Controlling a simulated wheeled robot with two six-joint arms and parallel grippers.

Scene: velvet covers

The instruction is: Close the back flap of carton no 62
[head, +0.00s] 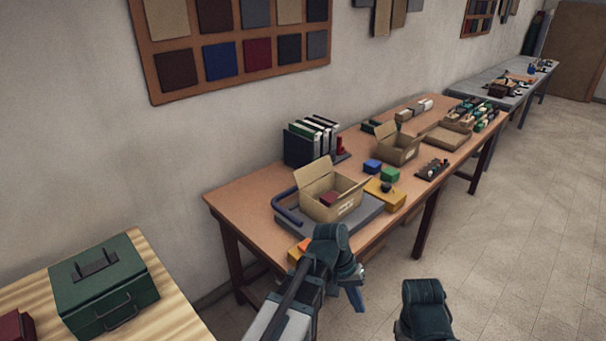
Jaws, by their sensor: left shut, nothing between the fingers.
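An open cardboard carton (345,207) stands on a grey platform at the near end of the long brown table. Its back flap (315,177) stands up, and a side flap sticks out at the right. A dark red thing lies inside. A second open carton (397,152) stands further along the table. The print on both is too small to read, so I cannot tell which is no 62. My left gripper (355,297) is shut and empty, low in front of the table's near edge, apart from both cartons. My right arm shows at the bottom, its gripper out of view.
The grey platform (372,215) has a blue curved handle. Binders (315,137) stand behind the near carton. A yellow box (385,195), blue and green blocks, and a shallow cardboard tray (446,137) lie to the right. A green metal box (105,285) sits on another table.

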